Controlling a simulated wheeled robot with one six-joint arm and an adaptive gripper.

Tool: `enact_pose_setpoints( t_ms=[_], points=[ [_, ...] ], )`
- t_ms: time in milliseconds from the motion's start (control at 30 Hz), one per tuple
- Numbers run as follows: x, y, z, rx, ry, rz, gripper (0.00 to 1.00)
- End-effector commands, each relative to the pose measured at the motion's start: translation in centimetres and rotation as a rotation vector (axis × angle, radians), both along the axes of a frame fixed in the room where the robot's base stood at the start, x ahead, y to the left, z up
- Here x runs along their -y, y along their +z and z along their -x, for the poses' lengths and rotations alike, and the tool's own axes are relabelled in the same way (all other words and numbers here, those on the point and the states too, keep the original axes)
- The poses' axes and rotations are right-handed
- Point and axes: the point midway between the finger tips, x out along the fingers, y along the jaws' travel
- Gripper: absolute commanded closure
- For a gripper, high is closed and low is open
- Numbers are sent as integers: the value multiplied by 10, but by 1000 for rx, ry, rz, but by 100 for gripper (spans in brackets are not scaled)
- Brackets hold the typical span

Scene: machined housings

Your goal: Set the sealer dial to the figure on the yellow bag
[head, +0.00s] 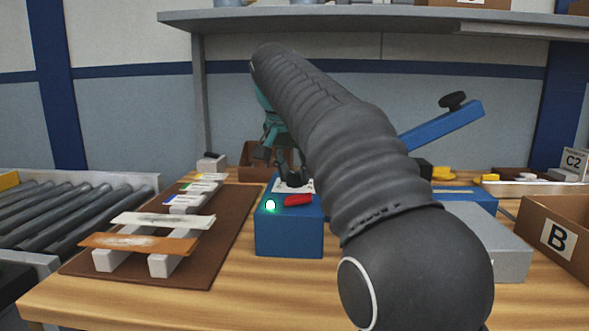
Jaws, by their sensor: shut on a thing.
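A blue box (289,238) stands at the middle of the bench, with a lit green lamp (270,205) and a red switch (298,200) on it. A white scale plate (306,186) lies on its top, with a dark dial knob (293,180) on it. My gripper (287,165) points down at the knob and is shut on it. My arm hides part of the gripper and the box's right side. The scale figures are too small to read. I cannot tell which thing is the yellow bag; a small yellow item (443,173) lies at the back right.
A blue lever (441,126) with a black knob rises behind my arm. A brown mat (226,237) at left holds flat pieces on white supports. A roller conveyor (60,213) is at far left. A grey block (497,242) and box B (557,236) stand right. A shelf (340,18) hangs above.

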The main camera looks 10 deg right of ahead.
Motion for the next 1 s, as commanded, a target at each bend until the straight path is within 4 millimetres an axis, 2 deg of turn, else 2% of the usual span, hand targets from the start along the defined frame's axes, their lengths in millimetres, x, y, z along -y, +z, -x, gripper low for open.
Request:
enact_pose_setpoints(
  t_ms=[233,667,700,767,800,1000],
  points=[
    [0,0,0,0,-59,1,98],
    [0,0,-1,1,-67,1,98],
    [0,0,-1,1,-67,1,56],
    [0,0,0,0,-66,1,41],
    [0,0,0,0,-66,1,38],
    [0,0,0,0,-66,0,38]
  ],
)
